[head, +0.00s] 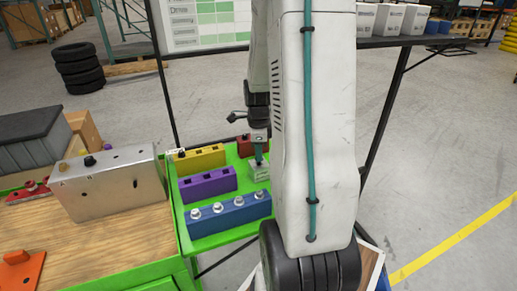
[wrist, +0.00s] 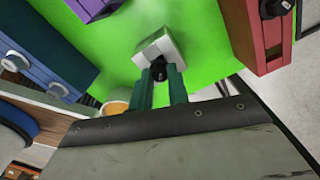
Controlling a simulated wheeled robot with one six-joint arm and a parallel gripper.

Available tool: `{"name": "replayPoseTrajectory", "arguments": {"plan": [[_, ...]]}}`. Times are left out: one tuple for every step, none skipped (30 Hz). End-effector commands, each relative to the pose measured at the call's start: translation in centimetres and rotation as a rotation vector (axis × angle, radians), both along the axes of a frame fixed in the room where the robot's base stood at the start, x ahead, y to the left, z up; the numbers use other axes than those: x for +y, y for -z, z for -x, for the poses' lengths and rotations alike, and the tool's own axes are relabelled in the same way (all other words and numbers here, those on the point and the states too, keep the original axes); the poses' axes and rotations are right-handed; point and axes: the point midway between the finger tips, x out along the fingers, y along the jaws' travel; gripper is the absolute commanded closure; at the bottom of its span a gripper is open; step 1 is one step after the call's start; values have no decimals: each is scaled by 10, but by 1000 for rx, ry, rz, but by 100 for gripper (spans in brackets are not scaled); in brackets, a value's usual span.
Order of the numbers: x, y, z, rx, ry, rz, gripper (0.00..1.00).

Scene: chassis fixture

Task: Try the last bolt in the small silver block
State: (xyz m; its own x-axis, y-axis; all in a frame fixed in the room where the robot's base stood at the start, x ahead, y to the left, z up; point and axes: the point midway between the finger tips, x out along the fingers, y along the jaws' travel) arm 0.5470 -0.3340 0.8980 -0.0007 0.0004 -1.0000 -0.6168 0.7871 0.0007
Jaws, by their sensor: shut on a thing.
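The small silver block (head: 259,172) stands on the green tray, right of the purple block. In the wrist view the silver block (wrist: 152,44) lies just beyond my fingertips. My gripper (head: 259,155) points down over it, and its teal fingers (wrist: 164,80) are shut on a dark bolt (wrist: 159,71). The bolt is at the near side of the silver block and seems to touch it. How far it sits in a hole, if at all, is hidden by the fingers.
The green tray (head: 222,240) also holds a yellow block (head: 201,158), a purple block (head: 207,184), a blue block (head: 229,214) with several silver bolts, and a red block (head: 243,146) close behind my gripper. A large metal box (head: 110,184) stands left on the wooden bench.

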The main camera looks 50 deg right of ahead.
Motion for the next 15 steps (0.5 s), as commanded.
{"name": "replayPoseTrajectory", "arguments": {"plan": [[0,2,0,0,0,0,100],[0,3,0,0,0,0,100],[0,5,0,0,0,0,100],[0,6,0,0,0,0,100],[0,7,0,0,0,0,100],[0,9,0,0,0,0,100],[0,10,0,0,0,0,100],[0,11,0,1,0,-1,100],[0,13,0,0,0,0,100],[0,14,0,0,0,0,100],[0,14,0,0,0,0,100],[0,15,0,0,0,0,100],[0,15,0,-1,0,1,100],[0,16,0,-1,0,1,100],[0,16,0,-1,0,1,100]]}}
